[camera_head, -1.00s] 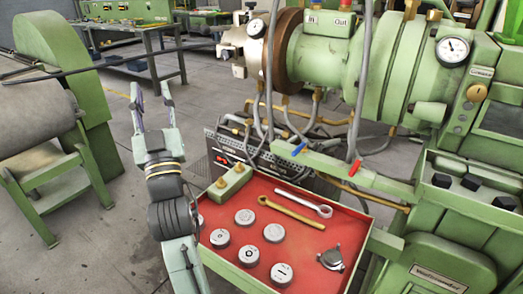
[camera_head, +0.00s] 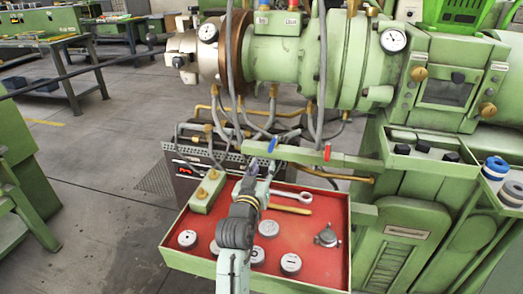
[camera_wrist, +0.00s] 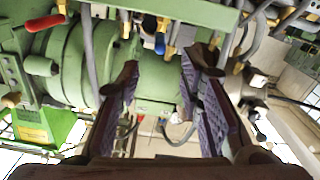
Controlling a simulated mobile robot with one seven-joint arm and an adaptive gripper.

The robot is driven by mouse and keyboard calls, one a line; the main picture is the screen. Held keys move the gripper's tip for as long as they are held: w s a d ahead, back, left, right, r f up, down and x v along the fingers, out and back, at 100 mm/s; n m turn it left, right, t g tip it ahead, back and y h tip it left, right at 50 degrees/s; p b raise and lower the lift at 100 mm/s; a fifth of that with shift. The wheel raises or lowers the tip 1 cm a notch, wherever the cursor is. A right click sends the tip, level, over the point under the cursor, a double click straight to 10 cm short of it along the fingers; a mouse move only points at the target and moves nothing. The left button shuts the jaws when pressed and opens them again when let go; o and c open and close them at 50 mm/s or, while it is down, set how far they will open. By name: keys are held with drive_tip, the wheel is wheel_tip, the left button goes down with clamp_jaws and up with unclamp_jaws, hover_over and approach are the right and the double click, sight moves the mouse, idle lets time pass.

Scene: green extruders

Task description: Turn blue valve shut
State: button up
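The blue valve handle (camera_head: 272,143) is a small lever on the green bar behind the red tray. It also shows in the wrist view (camera_wrist: 160,43), upside down, between my fingers in the picture and beyond them. My gripper (camera_head: 262,170) is over the back of the tray, just below the blue handle in the head view. In the wrist view my gripper (camera_wrist: 163,95) is open, with nothing between its two ridged pads. I see no contact with the handle; the exact gap cannot be told.
A red valve handle (camera_head: 327,152) sits on the same bar to the right. The red tray (camera_head: 310,268) holds round discs, a wrench (camera_head: 292,196) and a yellow tool. Hoses (camera_head: 232,75) hang behind the bar, under the green extruder barrel (camera_head: 280,60). Open floor lies left.

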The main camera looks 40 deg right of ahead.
sight(270, 152)
drive_tip(key=p+x, duration=0.2)
drive_tip(key=x, duration=0.6)
drive_tip(key=shift+w+d+r+p, duration=0.15)
drive_tip(key=shift+w+d+p, duration=0.1)
drive_tip(key=shift+d+p, duration=0.1)
drive_tip(key=shift+w+d, duration=0.4)
drive_tip(key=shift+w, duration=0.05)
drive_tip(key=shift+c, duration=0.4)
clamp_jaws()
